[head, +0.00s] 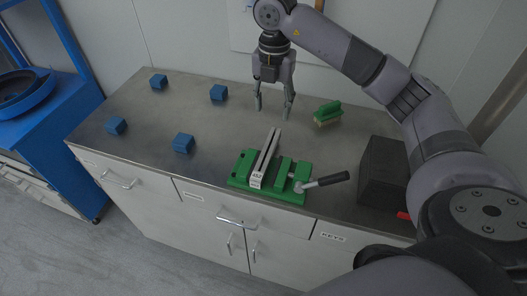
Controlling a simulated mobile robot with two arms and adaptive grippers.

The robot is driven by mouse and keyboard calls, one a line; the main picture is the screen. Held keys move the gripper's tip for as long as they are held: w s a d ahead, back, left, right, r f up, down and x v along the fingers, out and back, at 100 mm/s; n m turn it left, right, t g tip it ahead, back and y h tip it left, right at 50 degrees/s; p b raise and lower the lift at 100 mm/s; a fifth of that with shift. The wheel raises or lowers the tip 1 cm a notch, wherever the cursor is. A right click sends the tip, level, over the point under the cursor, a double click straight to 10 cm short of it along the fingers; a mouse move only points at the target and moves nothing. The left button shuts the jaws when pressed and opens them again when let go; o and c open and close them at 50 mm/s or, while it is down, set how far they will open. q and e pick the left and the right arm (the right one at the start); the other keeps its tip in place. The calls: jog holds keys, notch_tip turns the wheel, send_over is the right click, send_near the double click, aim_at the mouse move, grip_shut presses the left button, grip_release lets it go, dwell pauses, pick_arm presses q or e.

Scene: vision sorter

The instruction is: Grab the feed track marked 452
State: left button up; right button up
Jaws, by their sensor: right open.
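The feed track (266,153) is a narrow grey double rail with a white label that appears to read 452 at its near end. It is seated in a green vise (238,181) on the metal bench. My right gripper (273,108) hangs above the bench, fingers pointing down, open and empty. It is behind the far end of the track and apart from it. My left gripper is not in view.
Several blue blocks (184,143) stand spread over the left of the bench (150,125). A green-handled brush (328,112) lies right of the gripper. The vise's black handle (334,178) sticks out right, near a dark box (384,172). A blue frame (40,120) stands left.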

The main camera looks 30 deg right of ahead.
aim_at(270, 144)
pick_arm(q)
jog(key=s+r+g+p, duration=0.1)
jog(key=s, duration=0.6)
pick_arm(e)
notch_tip(270, 144, down, 7)
jog(key=shift+w+d+p, duration=0.1)
jog(key=shift+d+p, duration=0.05)
jog(key=shift+p, duration=0.25)
jog(key=shift+f+p, duration=0.3)
jog(key=shift+f, duration=0.55)
jog(key=f, duration=0.1)
jog(key=f+p, duration=0.1)
jog(key=f, duration=0.1)
jog(key=f+p, duration=0.1)
jog(key=shift+w+a+f, duration=0.15)
jog(key=shift+a+f, duration=0.1)
jog(key=shift+f, duration=0.2)
jog(key=c, duration=0.5)
grip_shut()
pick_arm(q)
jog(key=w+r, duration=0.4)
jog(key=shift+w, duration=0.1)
pick_arm(e)
jog(key=shift+r, duration=0.1)
